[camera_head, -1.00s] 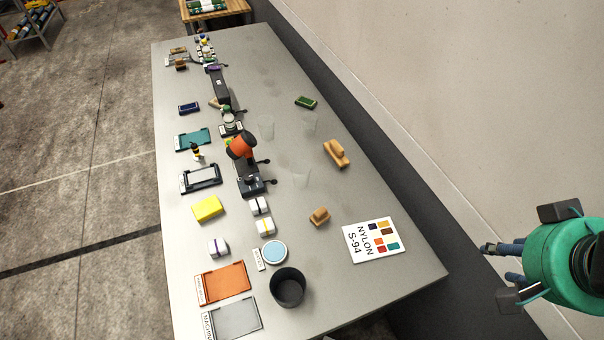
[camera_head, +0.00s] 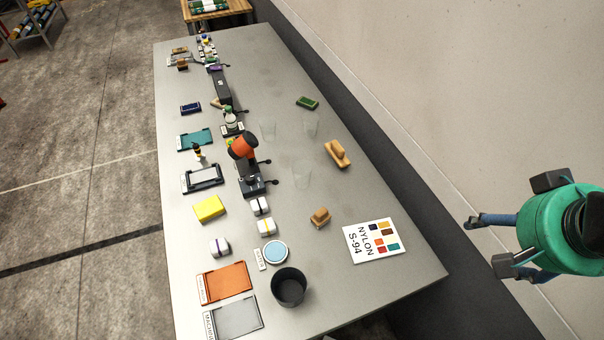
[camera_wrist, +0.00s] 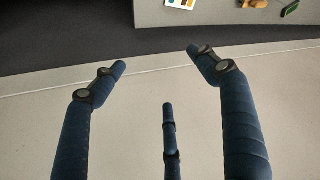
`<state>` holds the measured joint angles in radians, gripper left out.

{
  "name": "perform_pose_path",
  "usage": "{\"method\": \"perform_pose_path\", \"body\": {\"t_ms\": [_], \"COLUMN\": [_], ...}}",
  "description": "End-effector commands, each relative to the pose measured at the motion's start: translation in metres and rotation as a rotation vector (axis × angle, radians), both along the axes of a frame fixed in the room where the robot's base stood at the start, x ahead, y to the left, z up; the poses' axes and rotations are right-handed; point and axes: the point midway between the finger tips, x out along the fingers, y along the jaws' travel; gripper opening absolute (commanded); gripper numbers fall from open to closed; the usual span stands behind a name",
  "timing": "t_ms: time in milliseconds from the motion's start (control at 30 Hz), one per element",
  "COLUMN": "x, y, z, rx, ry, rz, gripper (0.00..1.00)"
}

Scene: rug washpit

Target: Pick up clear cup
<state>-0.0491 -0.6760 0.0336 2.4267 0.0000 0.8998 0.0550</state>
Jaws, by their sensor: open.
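My gripper (camera_head: 486,244) is at the right of the head view, off the table's right side and well apart from the cups. In the wrist view my gripper (camera_wrist: 158,72) is open, its blue fingers spread with nothing between them. No clear cup shows in the wrist view.
An orange-topped device (camera_head: 243,146) stands left of the cups. A dark bucket (camera_head: 289,287) stands at the near end. A wall runs along the right.

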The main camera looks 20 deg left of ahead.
Motion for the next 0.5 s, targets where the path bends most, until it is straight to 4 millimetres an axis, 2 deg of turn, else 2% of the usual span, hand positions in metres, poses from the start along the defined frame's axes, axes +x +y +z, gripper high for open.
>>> {"method": "perform_pose_path", "body": {"t_ms": [300,500], "x": [0.073,0.119], "y": [0.050,0.093], "z": [0.021,0.020], "rx": [0.042,0.060], "ry": [0.086,0.144], "rz": [0.000,-0.006], "gripper": [0.73,0.73]}}
